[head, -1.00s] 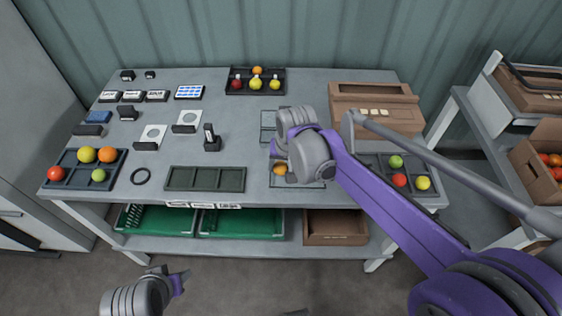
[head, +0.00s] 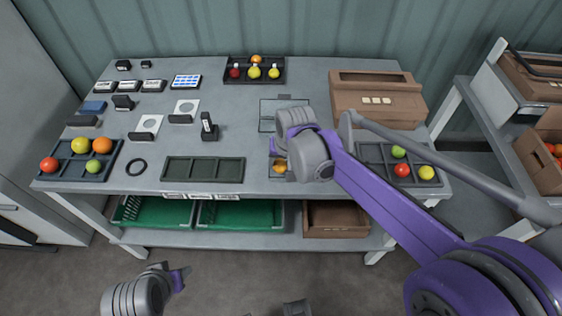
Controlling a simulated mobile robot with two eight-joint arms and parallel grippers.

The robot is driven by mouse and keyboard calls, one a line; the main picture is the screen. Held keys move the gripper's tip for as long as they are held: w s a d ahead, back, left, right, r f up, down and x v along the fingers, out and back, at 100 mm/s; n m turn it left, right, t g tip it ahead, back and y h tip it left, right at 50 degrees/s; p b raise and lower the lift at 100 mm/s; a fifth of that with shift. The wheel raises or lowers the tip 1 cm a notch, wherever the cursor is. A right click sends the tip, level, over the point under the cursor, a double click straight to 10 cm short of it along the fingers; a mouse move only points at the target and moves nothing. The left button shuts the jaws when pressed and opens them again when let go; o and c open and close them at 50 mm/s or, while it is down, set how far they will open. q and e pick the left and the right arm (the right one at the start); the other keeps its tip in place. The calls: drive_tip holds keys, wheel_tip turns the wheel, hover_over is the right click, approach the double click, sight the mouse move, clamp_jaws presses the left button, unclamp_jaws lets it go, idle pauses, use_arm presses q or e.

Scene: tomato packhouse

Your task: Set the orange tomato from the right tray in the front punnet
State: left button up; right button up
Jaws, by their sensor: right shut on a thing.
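The orange tomato (head: 279,168) shows just below my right gripper (head: 277,157), which is shut on it over the front punnet. The right tray (head: 428,183) is dark and divided, partly behind my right arm. It shows a green tomato (head: 398,152), a red tomato (head: 402,170) and a yellow tomato (head: 427,172). My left gripper (head: 183,279) is low at the bottom left, in front of the table and away from everything; its jaw opening is unclear.
Another clear punnet (head: 267,113) lies behind. A dark left tray (head: 67,177) holds several tomatoes. An empty dark tray (head: 203,182) lies left of the front punnet. A cardboard box (head: 378,84) stands at the back right, a black tray (head: 231,79) at the back middle.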

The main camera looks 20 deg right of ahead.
drive_tip(key=o, duration=1)
drive_tip(key=c, duration=0.3)
drive_tip(key=shift+c, duration=0.2)
drive_tip(key=shift+r+p, duration=2.25)
drive_tip(key=shift+r, duration=0.8)
drive_tip(key=s+d+n+t+p, duration=0.1)
drive_tip(key=s+d, duration=0.1)
drive_tip(key=s, duration=0.8)
drive_tip(key=s+d+n+t+p, duration=0.1)
drive_tip(key=s+d+n+p, duration=0.1)
drive_tip(key=s, duration=0.8)
drive_tip(key=shift+d+r+h, duration=0.2)
drive_tip(key=shift+d+h, duration=0.15)
drive_tip(key=shift+h, duration=0.05)
